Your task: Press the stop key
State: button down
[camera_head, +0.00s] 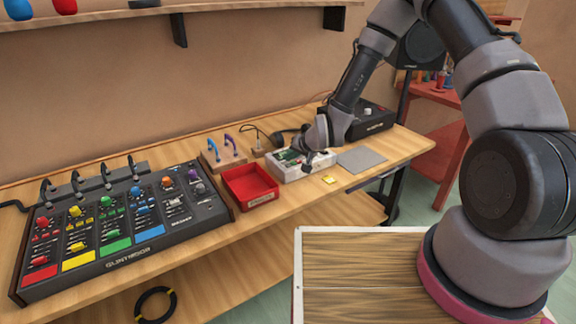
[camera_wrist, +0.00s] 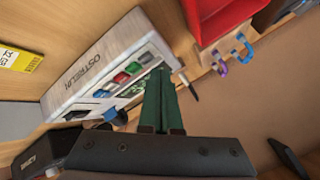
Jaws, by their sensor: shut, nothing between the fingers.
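A white box-shaped device (camera_wrist: 95,68) with dark lettering on its front lies across the wrist view. It also shows on the table in the head view (camera_head: 290,174). I cannot read which key is marked stop. My gripper (camera_wrist: 160,70) is shut and empty, its dark green fingers over the device near the green-key end of the row. I cannot tell whether the tips touch. The arm hides part of the device in the head view.
A red tray (camera_head: 250,184) stands left of the device, with a large coloured mixer (camera_head: 120,235) farther left. A grey pad (camera_head: 362,159) and a small yellow card (camera_head: 328,179) lie nearby. A black box (camera_head: 372,120) stands behind. Purple and blue hooks (camera_wrist: 232,55) are near the fingers.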

jog(key=shift+f, duration=0.4)
jog(key=shift+f, duration=0.35)
dwell(0.4)
dwell(0.4)
jog(key=shift+r, duration=0.8)
jog(key=shift+r, duration=2.5)
